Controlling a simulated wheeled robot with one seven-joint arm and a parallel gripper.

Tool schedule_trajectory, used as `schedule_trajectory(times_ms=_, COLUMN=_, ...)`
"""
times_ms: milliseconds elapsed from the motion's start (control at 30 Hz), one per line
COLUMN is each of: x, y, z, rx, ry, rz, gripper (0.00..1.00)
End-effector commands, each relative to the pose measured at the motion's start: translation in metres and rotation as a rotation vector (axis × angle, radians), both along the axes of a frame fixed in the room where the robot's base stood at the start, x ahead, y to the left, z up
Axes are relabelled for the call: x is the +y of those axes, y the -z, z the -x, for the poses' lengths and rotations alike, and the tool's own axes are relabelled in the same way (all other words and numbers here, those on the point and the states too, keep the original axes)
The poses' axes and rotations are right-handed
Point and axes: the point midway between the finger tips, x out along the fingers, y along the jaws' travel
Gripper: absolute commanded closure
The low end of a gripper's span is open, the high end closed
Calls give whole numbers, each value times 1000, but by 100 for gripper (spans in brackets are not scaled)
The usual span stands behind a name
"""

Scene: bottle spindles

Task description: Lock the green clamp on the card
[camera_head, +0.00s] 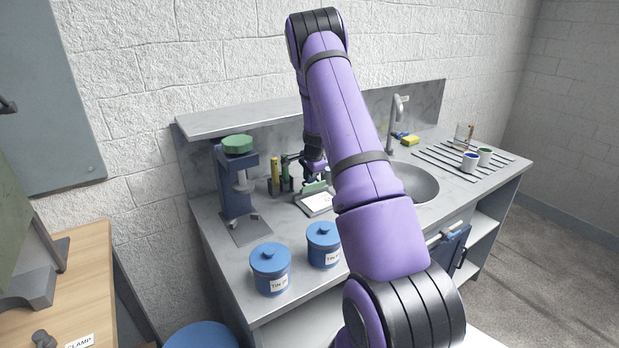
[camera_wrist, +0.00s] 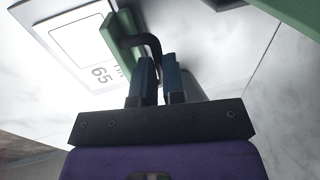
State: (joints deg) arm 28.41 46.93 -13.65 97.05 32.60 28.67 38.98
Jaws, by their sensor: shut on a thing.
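The white card (camera_wrist: 75,75), printed with "65", fills the upper left of the wrist view. It also shows small on the counter in the head view (camera_head: 317,203). The green clamp (camera_wrist: 119,48) lies along the card's edge, its green body beside the print. A black curved lever (camera_wrist: 148,41) rises from it and bends down between my fingers. My gripper (camera_wrist: 160,68) is shut on this lever. In the head view my gripper (camera_head: 314,172) is over the green clamp (camera_head: 313,187), small and partly hidden by my arm.
A blue press with a green top (camera_head: 237,146) stands left of the card. Yellow and green upright pieces (camera_head: 275,175) stand close behind. Two blue lidded tins (camera_head: 270,272) stand in front. A sink (camera_head: 415,183) and a rack with cups (camera_head: 470,160) are to the right.

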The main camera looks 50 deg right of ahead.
Motion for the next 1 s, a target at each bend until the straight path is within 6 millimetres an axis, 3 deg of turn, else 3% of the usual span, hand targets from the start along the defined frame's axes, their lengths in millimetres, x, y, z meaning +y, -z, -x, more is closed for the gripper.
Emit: schedule_trajectory(times_ms=1000, x=2, y=0, z=19, rx=-330, ry=8, rz=76, gripper=100)
